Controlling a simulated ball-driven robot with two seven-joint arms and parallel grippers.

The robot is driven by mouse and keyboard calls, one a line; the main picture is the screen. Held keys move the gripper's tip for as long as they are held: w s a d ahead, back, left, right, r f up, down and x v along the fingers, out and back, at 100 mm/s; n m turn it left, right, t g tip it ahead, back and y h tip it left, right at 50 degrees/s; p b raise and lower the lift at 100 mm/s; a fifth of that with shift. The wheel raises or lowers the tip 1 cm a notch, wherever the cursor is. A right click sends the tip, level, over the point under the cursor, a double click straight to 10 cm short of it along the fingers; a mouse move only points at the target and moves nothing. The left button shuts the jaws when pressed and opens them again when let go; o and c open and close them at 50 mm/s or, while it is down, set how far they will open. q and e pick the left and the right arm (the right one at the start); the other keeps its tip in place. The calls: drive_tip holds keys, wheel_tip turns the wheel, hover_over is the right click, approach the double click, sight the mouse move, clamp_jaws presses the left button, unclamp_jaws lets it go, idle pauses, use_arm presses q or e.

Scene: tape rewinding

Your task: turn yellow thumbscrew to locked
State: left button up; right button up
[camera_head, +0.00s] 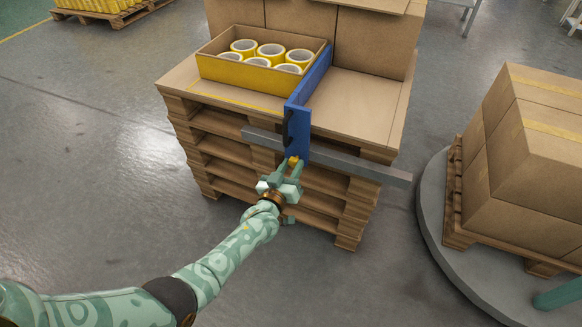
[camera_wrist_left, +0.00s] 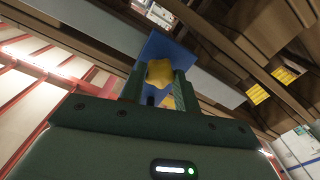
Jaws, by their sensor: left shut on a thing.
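The yellow thumbscrew (camera_head: 293,161) sits on the lower end of a blue bracket (camera_head: 298,122) at the front edge of the pallet stack. In the left wrist view the lobed yellow thumbscrew (camera_wrist_left: 159,74) lies between my fingers, with the blue bracket (camera_wrist_left: 158,46) behind it. My left gripper (camera_head: 291,168) is shut on the thumbscrew. Whether the thumbscrew stands at locked cannot be read. My right gripper is not in view.
A grey metal bar (camera_head: 345,165) runs across the pallet front behind the bracket. An open carton (camera_head: 225,72) of yellow tape rolls stands on top of the stack (camera_head: 365,107). Boxes (camera_head: 535,170) stand on a round grey turntable (camera_head: 432,215) at right.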

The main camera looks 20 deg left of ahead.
use_arm(q)
drive_tip(key=shift+s+f, duration=0.1)
drive_tip(key=shift+f, duration=0.1)
drive_tip(key=o, duration=0.7)
drive_tip(key=shift+o, duration=1.4)
drive_tip(key=shift+r, duration=0.1)
